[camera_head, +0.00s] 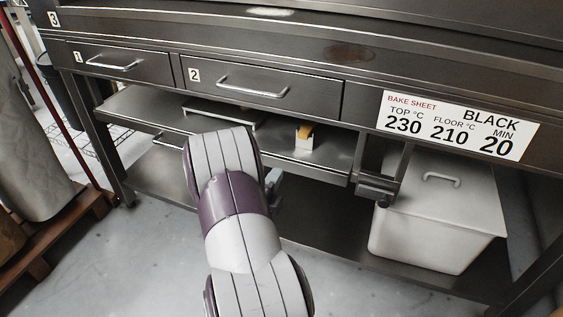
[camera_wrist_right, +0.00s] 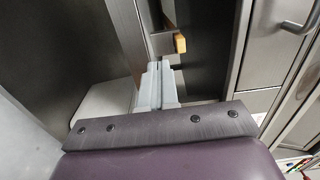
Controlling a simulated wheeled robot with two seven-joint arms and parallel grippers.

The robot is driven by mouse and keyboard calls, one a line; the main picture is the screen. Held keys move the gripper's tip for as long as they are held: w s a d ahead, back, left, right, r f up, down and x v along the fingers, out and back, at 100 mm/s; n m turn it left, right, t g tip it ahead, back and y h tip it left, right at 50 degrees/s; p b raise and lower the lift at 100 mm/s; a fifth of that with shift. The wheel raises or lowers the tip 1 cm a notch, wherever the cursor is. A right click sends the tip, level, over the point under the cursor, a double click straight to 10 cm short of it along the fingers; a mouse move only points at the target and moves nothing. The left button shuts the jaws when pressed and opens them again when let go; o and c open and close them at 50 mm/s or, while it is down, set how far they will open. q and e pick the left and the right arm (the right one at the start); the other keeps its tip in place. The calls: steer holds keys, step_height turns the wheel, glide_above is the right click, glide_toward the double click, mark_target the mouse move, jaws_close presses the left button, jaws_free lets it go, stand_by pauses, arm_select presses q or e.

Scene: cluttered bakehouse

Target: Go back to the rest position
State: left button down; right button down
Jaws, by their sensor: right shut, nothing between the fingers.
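My right arm reaches in from the bottom of the head view. My right gripper (camera_head: 274,184) is mostly hidden behind its own wrist, in front of the steel bench. In the right wrist view the gripper's grey fingers (camera_wrist_right: 158,84) are together, with nothing held. My left gripper is not in view.
Drawers 1 (camera_head: 105,60) and 2 (camera_head: 260,88) look closed. Below them, a steel surface (camera_head: 335,160) carries a small white item with an orange top (camera_head: 304,138). A lidded white bin (camera_head: 436,225) stands at the right under the bake sheet sign (camera_head: 455,127). Sacks (camera_head: 35,160) stand left.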

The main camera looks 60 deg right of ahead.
steer(key=shift+s+a, duration=0.1)
steer(key=shift+a, duration=0.4)
steer(key=w+a+f+n+t+y+p, duration=0.1)
steer(key=w+a+f+n+y, duration=0.4)
steer(key=n, duration=0.3)
steer(key=w+a+f+n+t+y, duration=0.2)
steer(key=a+f+n+y, duration=0.35)
steer(key=n+y, duration=0.2)
steer(key=a+r+n+g+y+p, duration=0.25)
steer(key=a+r+n, duration=0.35)
steer(key=a+n, duration=0.55)
steer(key=a+r+n+g+y+p, duration=0.1)
steer(key=a+r+n+y+p, duration=0.2)
steer(key=a+r+n, duration=0.8)
step_height(320, 180, up, 32)
steer(key=a+m+p, duration=0.2)
steer(key=p, duration=3.5)
steer(key=shift+s+a+r+m, duration=0.25)
steer(key=shift+s+a+m, duration=0.05)
steer(key=shift+a+m, duration=0.1)
